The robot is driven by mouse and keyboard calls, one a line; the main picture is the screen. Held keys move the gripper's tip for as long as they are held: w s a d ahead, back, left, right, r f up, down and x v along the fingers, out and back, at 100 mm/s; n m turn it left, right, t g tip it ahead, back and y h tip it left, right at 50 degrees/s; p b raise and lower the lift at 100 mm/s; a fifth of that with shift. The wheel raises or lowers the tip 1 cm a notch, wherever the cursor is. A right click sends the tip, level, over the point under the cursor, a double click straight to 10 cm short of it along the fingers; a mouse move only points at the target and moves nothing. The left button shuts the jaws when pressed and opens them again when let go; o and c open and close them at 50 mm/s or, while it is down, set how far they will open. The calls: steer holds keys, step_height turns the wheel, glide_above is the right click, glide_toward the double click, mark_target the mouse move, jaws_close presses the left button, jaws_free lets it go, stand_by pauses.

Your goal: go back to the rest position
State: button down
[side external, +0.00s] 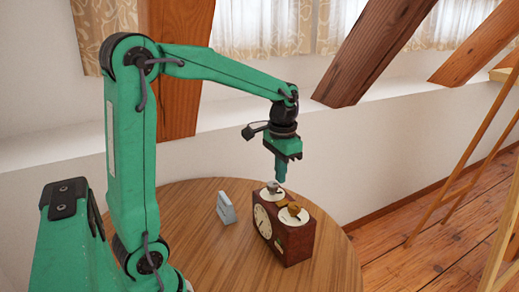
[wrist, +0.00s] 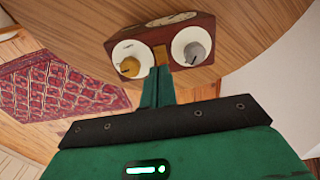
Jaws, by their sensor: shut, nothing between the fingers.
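My gripper (side external: 281,175) points down just above the top of a chess clock on the round wooden table (side external: 180,210). Its green fingers are together with nothing between them, and they also show in the wrist view (wrist: 158,75). The clock (side external: 297,243) is a dark reddish-brown box with a pale dial on its front. On its top sit a brass knob (wrist: 129,67) and a grey knob (wrist: 195,52), each on a pale disc. In the wrist view the fingertips appear close to the wooden strip between the knobs; I cannot tell whether they touch.
A small pale grey object (side external: 227,208) stands on the table left of the clock. Slanted timber braces (side external: 370,50) and a white wall (side external: 350,150) lie behind. A wooden ladder-like frame (side external: 470,165) stands at right. A red patterned rug (wrist: 65,85) lies on the floor.

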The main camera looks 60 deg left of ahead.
steer(key=s+d+r+t, duration=0.1)
steer(key=s+d+t, duration=0.1)
steer(key=s+d, duration=0.2)
steer(key=s+d+r+t, duration=0.2)
steer(key=s+d, duration=0.3)
steer(key=s, duration=0.4)
steer(key=shift+s+r+t, duration=0.3)
steer(key=shift+t, duration=0.5)
stand_by(0.6)
